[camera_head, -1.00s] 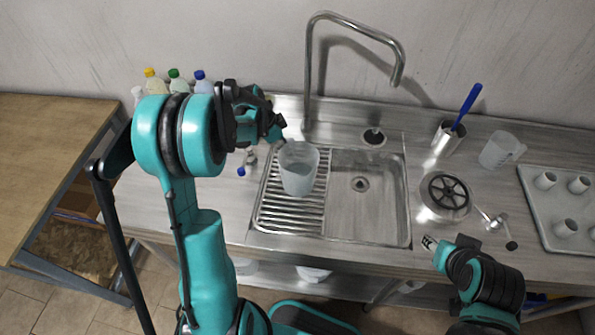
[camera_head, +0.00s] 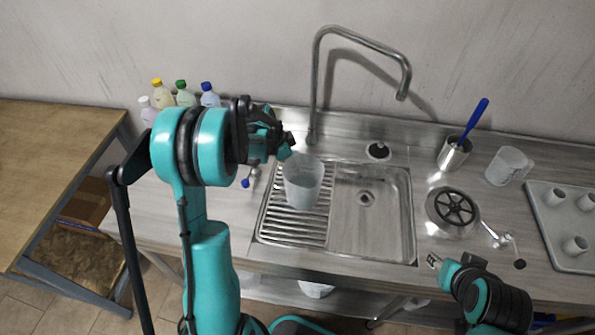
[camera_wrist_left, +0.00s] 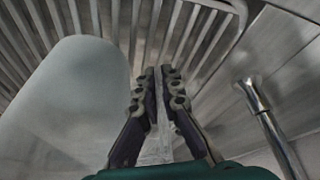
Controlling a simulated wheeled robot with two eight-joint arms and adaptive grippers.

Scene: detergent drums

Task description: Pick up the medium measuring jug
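A translucent white measuring jug (camera_head: 303,183) stands upright on the ribbed drainboard left of the sink basin. It also shows large at the left of the left wrist view (camera_wrist_left: 70,105). A second clear jug (camera_head: 507,167) with a handle stands on the counter at the right; I cannot tell which is the medium one. My left gripper (camera_head: 288,146) is just behind and left of the drainboard jug's rim.
A tall faucet (camera_head: 314,90) rises behind the sink (camera_head: 372,225). Bottles with coloured caps (camera_head: 186,95) stand at the back left. A metal cup with a blue-handled brush (camera_head: 453,152), a round black-spoked item (camera_head: 453,207) and a tray of white cups (camera_head: 550,240) are on the right.

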